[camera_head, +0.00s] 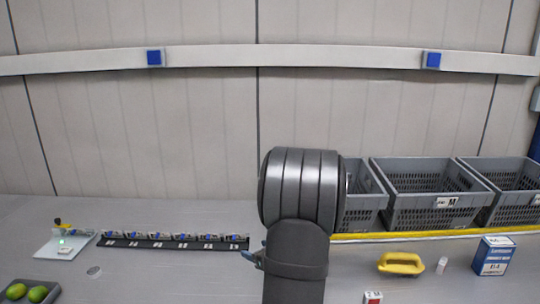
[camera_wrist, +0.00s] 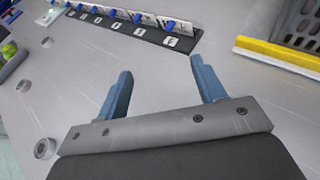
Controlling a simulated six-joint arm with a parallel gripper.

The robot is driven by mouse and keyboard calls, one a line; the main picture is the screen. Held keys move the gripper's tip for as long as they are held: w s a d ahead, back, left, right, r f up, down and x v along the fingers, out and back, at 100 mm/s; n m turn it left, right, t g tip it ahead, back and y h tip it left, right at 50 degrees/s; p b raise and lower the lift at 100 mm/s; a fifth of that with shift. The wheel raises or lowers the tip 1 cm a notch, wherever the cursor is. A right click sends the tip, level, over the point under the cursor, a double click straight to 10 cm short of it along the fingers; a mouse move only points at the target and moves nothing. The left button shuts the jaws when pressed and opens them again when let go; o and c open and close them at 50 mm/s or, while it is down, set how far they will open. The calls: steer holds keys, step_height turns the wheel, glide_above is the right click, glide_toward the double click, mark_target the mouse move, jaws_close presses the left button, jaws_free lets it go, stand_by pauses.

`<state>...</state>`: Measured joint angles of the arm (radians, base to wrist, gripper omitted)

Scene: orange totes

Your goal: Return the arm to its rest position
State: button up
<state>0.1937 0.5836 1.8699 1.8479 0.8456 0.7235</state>
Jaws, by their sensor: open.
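My gripper (camera_wrist: 162,78) shows in the wrist view with its two blue fingers spread apart and nothing between them. It is above the grey table (camera_wrist: 245,85), with the labelled black strip beyond its fingertips. In the head view my arm stands upright in the middle of the picture and hides part of the table and a grey crate. The gripper's fingers are largely hidden there behind the arm.
A black strip with several blue-and-white items (camera_head: 170,241) lies left of my arm. Grey crates (camera_head: 392,215) stand at the back right behind a yellow edge (camera_head: 420,234). A yellow handled object (camera_head: 401,264), a blue-white box (camera_head: 493,256) and green fruits (camera_head: 37,294) in a tray are on the table.

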steer(key=shift+w+a+f, duration=0.2)
steer(key=shift+a+f, duration=0.2)
steer(key=shift+a, duration=0.2)
steer(key=shift+w+a+f, duration=0.2)
steer(key=shift+a+f, duration=0.15)
steer(key=shift+a, duration=0.2)
